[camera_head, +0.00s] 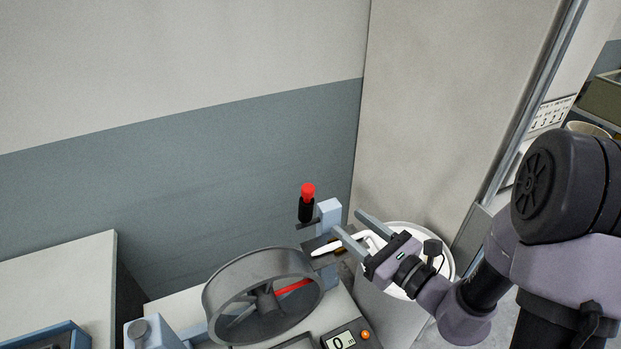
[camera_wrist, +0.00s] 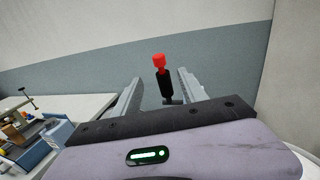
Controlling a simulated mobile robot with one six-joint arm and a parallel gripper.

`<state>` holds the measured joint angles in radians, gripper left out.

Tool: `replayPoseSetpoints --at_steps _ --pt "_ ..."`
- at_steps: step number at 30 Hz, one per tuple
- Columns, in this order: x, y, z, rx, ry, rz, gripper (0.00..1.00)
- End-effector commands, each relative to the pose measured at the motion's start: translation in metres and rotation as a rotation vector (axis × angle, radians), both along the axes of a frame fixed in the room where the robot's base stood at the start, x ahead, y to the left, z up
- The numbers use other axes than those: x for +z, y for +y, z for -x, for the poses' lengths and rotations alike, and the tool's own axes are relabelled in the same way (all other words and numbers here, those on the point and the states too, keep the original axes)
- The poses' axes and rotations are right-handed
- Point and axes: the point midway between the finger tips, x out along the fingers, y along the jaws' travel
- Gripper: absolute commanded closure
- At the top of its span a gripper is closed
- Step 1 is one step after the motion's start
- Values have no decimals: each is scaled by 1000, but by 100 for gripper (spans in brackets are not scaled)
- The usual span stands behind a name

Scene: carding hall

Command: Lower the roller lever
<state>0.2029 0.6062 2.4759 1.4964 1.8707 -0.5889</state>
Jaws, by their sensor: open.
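The roller lever (camera_head: 306,205) stands upright with a red knob on a black grip, beside a light blue post (camera_head: 329,217) on the machine. In the wrist view the lever (camera_wrist: 165,83) appears between my two fingers, beyond or near their tips; I cannot tell the exact distance. My gripper (camera_head: 347,228) is open and empty, to the right of and a little below the lever in the head view. It also shows in the wrist view (camera_wrist: 158,82).
A large grey drum wheel (camera_head: 262,296) with a red spoke sits left of my gripper. A display (camera_head: 344,341) and an orange button (camera_head: 365,335) are in front. A white-rimmed bin (camera_head: 408,226) stands below my gripper. The wall behind is bare; a pale table (camera_head: 60,270) is at left.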

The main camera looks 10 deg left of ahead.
Motion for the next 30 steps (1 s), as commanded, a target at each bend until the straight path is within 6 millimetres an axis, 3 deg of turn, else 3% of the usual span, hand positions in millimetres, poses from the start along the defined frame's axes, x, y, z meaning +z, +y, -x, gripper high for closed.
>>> replayPoseSetpoints --at_steps 9,15,28,30 --pt "2 72 -59 9 -2 1 50" --pt "1 101 -86 7 -1 1 50" --pt "1 112 -96 5 -1 1 50" --pt "1 112 -96 6 -1 1 64"
